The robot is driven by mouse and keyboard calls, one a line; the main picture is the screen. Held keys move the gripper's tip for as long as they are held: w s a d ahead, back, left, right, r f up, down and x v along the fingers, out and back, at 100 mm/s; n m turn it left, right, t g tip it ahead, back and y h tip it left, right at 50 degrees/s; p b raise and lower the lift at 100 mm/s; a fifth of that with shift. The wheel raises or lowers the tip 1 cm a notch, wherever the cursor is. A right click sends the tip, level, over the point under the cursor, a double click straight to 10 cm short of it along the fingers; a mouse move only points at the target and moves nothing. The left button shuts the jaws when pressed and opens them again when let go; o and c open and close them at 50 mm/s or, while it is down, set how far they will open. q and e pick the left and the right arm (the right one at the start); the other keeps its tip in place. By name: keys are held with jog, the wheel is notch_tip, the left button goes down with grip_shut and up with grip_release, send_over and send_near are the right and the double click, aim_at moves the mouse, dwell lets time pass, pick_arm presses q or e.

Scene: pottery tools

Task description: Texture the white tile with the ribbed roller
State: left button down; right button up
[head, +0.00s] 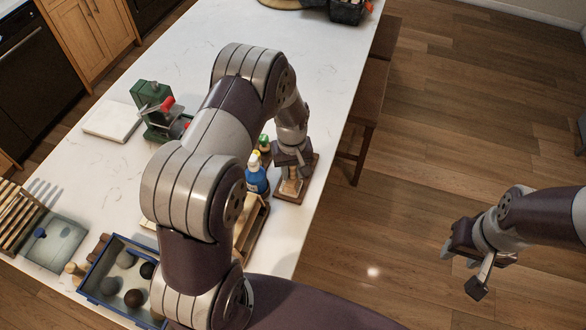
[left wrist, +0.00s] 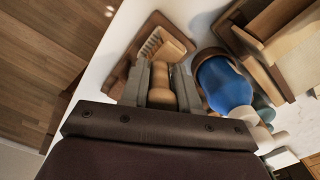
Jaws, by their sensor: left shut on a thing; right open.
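My left gripper (head: 292,168) is low over a brown wooden holder (head: 308,178) near the counter's right edge. In the left wrist view its fingers (left wrist: 162,88) are shut on the rounded wooden handle of a tool with a ribbed end, seemingly the ribbed roller (left wrist: 162,46). The tool lies over the holder; I cannot tell whether it is lifted. A white slab (head: 112,121), likely the white tile, lies flat at the counter's left side, far from the gripper. My right gripper (head: 464,262) is open and empty over the floor at the right.
A blue bottle (head: 256,178) stands close left of my left gripper. A green clamp-like device (head: 153,103) stands beside the slab. A blue-rimmed crate (head: 99,296) with balls, a grey tray (head: 64,252) and a wooden rack (head: 16,220) fill the front left. The counter's far middle is clear.

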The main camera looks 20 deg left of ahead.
pick_arm(q)
jog(key=shift+a, duration=0.6)
